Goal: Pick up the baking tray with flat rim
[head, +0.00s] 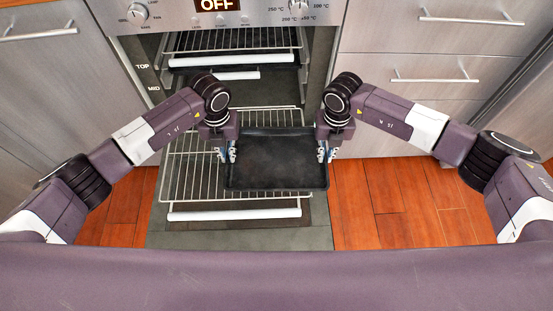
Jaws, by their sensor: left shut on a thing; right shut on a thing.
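The black baking tray (275,163) with a flat rim is in the middle of the head view, above the right part of a pulled-out wire rack and the open oven door. My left gripper (226,153) is shut on its left rim. My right gripper (324,153) is shut on its right rim. The tray looks roughly level. I cannot tell whether it touches the rack below it.
The wire rack (190,172) sticks out of the oven over the lowered oven door (240,238). More racks (235,41) show inside the oven. Steel drawers (385,75) with bar handles stand on the right, a cabinet (50,85) on the left. Wooden floor (400,215) is clear.

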